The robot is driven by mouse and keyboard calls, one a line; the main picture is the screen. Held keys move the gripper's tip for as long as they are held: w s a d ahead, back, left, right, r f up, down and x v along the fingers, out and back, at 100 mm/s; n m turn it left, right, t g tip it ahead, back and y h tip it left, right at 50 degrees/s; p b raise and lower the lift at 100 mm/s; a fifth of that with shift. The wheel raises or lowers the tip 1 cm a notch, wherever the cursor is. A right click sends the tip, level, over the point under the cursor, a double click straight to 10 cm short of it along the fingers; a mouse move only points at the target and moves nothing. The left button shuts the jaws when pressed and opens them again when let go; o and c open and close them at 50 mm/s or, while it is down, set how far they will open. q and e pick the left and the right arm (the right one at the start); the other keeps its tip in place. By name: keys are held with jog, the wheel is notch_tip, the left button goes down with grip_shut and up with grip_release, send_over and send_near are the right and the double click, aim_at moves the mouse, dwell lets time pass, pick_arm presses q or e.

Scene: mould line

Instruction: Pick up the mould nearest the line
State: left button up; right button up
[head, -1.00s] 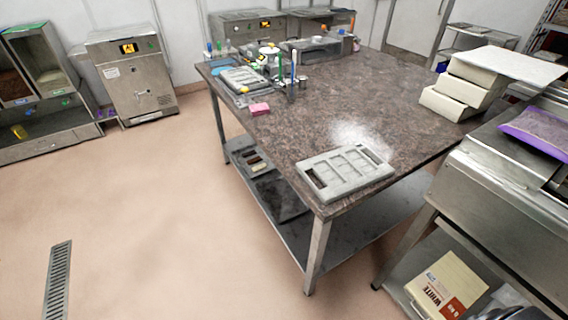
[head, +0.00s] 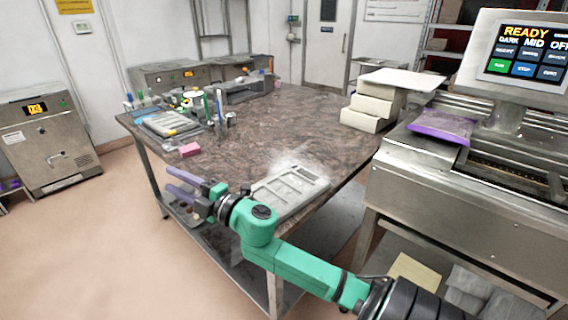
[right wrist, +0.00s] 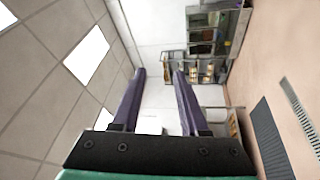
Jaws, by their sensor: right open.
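A pale grey mould (head: 300,186) lies on the stone-topped table (head: 258,135) at its near right corner, beside a patch of white powder. Another mould (head: 170,124) lies at the table's far left end. My right gripper (head: 174,181) is beyond the table's left edge, left of the near mould and apart from it. My green right forearm hides part of the near mould's front edge. In the right wrist view the two purple fingers (right wrist: 160,76) stand apart with nothing between them. My left gripper is not in view.
The steel line (head: 470,200) with a READY screen (head: 525,52) stands at the right. A purple bag (head: 440,128) lies on it. Stacked pale blocks (head: 370,112) stand at the table's right. A pink block (head: 190,149) and several tools are at the left. The table's middle is clear.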

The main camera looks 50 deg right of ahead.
jog(key=s+a+r+n+g+y, duration=0.25)
jog(key=a+n+g+y, duration=0.35)
jog(key=n, duration=0.7)
jog(key=s+d+f+n+g+h, duration=0.1)
jog(key=s+d+g+h, duration=0.25)
jog(key=d, duration=0.35)
jog(key=s+d+f+n+g+h, duration=0.1)
jog(key=s+d+f+g+h, duration=0.1)
jog(key=d+h, duration=0.45)
jog(key=s+d+f+n+g+h, duration=0.1)
jog(key=s+d+g+h, duration=0.15)
jog(key=d, duration=0.55)
jog(key=shift+g, duration=0.4)
jog(key=p+x, duration=0.1)
jog(key=x, duration=0.3)
jog(key=p+x, duration=0.1)
jog(key=x, duration=0.9)
jog(key=shift+s+d+p, duration=0.15)
jog(key=shift+d+p, duration=0.15)
jog(key=shift+p, duration=0.1)
jog(key=shift+f, duration=0.4)
grip_shut()
jog(key=shift+r, duration=0.1)
